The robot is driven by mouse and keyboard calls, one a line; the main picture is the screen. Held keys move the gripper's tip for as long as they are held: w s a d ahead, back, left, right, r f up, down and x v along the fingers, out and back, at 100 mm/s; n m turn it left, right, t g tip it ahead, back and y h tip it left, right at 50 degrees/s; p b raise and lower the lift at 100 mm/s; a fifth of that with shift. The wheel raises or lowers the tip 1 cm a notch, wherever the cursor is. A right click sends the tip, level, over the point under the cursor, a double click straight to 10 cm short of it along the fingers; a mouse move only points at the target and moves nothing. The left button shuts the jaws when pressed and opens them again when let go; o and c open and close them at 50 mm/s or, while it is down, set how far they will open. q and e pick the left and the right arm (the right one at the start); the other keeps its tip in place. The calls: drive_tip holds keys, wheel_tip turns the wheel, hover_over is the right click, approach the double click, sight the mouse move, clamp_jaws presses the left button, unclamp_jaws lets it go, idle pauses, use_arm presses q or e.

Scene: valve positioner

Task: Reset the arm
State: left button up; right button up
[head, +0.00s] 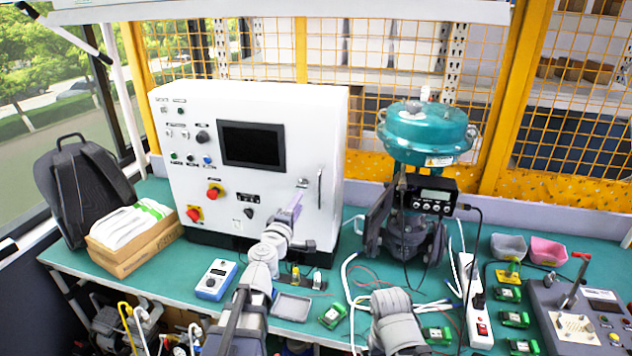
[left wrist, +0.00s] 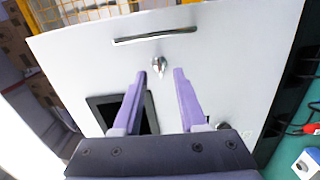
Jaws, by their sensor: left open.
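My left gripper (head: 297,203) is in front of the right part of the white control cabinet (head: 290,125), its purple fingers pointing toward the cabinet face. In the left wrist view my left gripper (left wrist: 161,74) is open and nothing is held. A small silver lock or knob (left wrist: 159,66) on the cabinet shows between its fingertips; whether they touch the panel I cannot tell. The bar handle (left wrist: 155,37) lies just beyond. My right arm (head: 396,322) comes in at the bottom middle; its gripper is not seen.
A teal valve actuator (head: 427,132) with a black positioner (head: 432,195) stands right of the cabinet. A blue-white meter (head: 215,279), a grey tray (head: 291,307), green modules (head: 332,315), a power strip (head: 479,318) and loose cables crowd the bench. A backpack (head: 80,190) stands left.

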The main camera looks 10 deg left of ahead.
use_arm(q)
drive_tip(key=s+d+f+m+g+h, duration=0.5)
drive_tip(key=s+d+f+m+g, duration=0.5)
drive_tip(key=d+f+m, duration=0.3)
drive_tip(key=s+a+f+m+g+y, duration=0.4)
drive_tip(key=s+a+f+g+y, duration=0.4)
drive_tip(key=s, duration=0.5)
drive_tip(key=s+d+m, duration=0.3)
drive_tip(key=s+d, duration=0.2)
drive_tip(key=d, duration=0.5)
drive_tip(key=shift+s+d+f, duration=0.25)
drive_tip(key=shift+d+f, duration=0.05)
drive_tip(key=shift+h, duration=0.3)
